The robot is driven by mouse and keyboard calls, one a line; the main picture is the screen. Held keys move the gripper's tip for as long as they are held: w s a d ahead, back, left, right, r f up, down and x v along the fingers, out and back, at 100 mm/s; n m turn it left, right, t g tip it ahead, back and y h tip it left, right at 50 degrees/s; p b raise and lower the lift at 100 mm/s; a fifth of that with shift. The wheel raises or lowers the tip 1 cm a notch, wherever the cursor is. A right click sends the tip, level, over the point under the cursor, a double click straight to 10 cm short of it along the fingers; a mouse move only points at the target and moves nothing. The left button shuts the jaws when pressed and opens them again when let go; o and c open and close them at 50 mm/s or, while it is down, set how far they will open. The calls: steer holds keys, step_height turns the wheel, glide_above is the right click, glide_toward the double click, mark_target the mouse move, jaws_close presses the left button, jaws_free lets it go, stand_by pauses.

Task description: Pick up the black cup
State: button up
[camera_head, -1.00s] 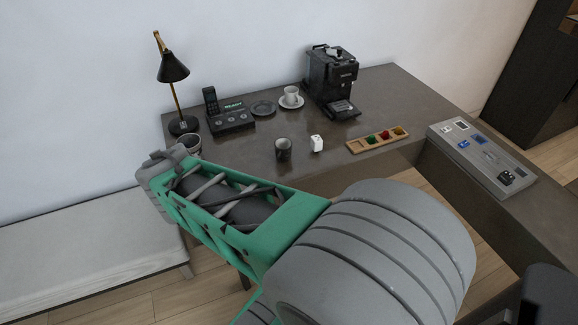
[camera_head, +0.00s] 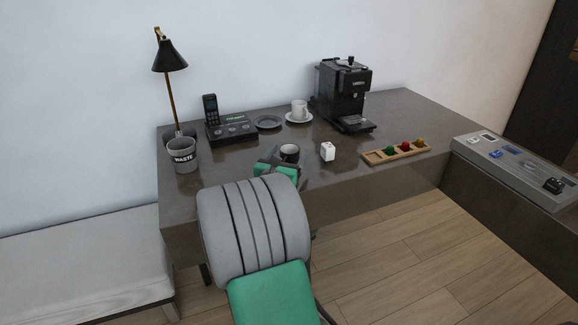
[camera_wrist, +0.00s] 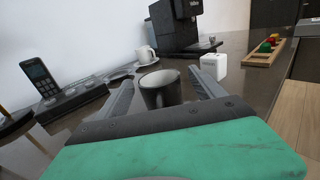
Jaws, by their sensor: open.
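The black cup (camera_wrist: 161,90) stands upright on the dark desk, ahead of my gripper in the wrist view. My gripper (camera_wrist: 166,88) is open, with one finger on each side of the cup. No contact between the fingers and the cup is visible. In the head view the cup (camera_head: 289,152) shows only its upper part; my arm and gripper (camera_head: 283,164) hide the rest.
A white cube-like item (camera_head: 327,151) stands just right of the cup. A white cup on a saucer (camera_head: 299,117), a dark saucer (camera_head: 268,122), a phone (camera_head: 211,113) and a coffee machine (camera_head: 343,95) stand behind.

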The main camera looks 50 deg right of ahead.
steer(key=shift+w+d, duration=0.15)
steer(key=shift+d, duration=0.25)
steer(key=shift+c, duration=0.6)
steer(key=c, duration=1.4)
